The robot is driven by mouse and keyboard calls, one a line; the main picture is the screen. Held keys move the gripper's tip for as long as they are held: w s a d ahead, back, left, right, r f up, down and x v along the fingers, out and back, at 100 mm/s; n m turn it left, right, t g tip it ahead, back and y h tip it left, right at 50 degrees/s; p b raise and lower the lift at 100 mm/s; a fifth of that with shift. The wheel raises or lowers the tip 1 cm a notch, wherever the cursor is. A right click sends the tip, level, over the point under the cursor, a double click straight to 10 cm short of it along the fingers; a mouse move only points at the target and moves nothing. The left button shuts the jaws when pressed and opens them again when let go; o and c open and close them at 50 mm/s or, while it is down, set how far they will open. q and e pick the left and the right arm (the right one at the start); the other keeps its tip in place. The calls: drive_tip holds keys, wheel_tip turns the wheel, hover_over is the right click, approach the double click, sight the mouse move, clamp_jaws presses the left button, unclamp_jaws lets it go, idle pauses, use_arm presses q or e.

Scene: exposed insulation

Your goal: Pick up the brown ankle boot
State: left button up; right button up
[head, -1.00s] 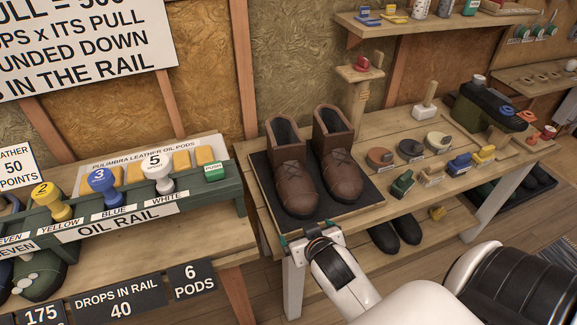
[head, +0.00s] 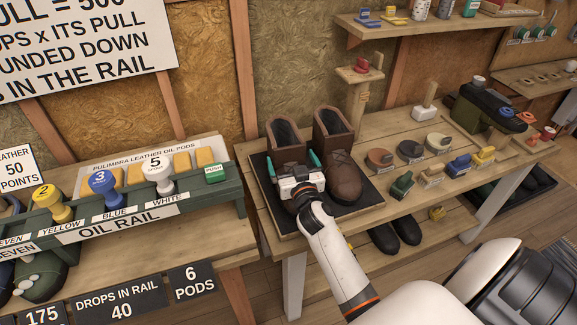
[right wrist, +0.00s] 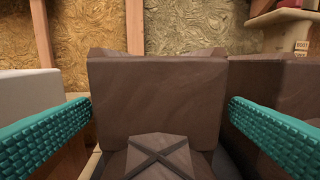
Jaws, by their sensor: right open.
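Two brown ankle boots stand upright side by side on a dark mat (head: 362,203) on the wooden bench. My right gripper (head: 293,168) is over the front of the left boot (head: 285,135), its fingers open on either side of that boot. In the right wrist view the left boot's shaft (right wrist: 157,100) rises between the two teal fingers, with gaps on both sides. The right boot (head: 338,150) stands close beside it and also shows at the right of the wrist view (right wrist: 270,100). The gripper hides the left boot's toe. My left gripper is not in view.
Shoe forms and colored brushes (head: 459,164) lie to the right on the bench. A green oil rail (head: 130,215) with colored knobs stands to the left. A wooden post with a red item (head: 361,66) stands behind the boots.

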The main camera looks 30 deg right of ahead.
drive_tip(key=shift+w+d+r, duration=0.15)
drive_tip(key=shift+w+d, duration=0.05)
drive_tip(key=shift+w, duration=0.4)
drive_tip(key=x, duration=0.4)
drive_tip(key=shift+w, duration=0.2)
drive_tip(key=shift+c, duration=0.2)
drive_tip(key=shift+r, duration=0.15)
drive_tip(key=c, duration=1.7)
